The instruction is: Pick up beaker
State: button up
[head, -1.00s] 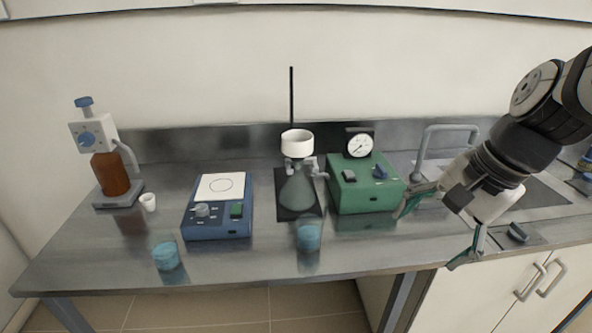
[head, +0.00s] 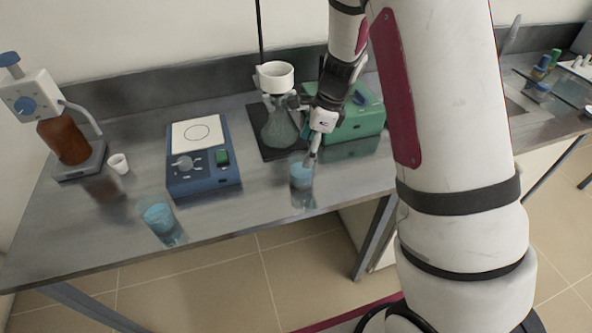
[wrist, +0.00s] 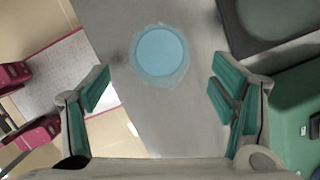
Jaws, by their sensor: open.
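Two beakers with blue contents stand on the steel bench. One beaker (head: 301,177) is near the front edge, in front of the flask; the other beaker (head: 158,217) is further left, in front of the blue hotplate. My gripper (head: 312,160) is over or beside the right beaker in the head view, pointing down. In the wrist view my gripper (wrist: 165,90) is open, its green-padded fingers wide apart. A round blue beaker top (wrist: 160,51) shows between and beyond the fingertips, not held. My arm hides part of the bench on the right.
A filter flask with a white funnel (head: 275,76) and a green pump box (head: 356,118) stand just behind the right beaker. The blue stirrer hotplate (head: 204,183) is to the left. A brown dispenser bottle (head: 64,140) and small white cup (head: 118,163) are far left.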

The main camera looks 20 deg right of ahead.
aim_at(298, 173)
jog(key=x, duration=1)
jog(key=shift+f+p, duration=0.3)
jog(key=shift+p, duration=0.1)
jog(key=c, duration=1.3)
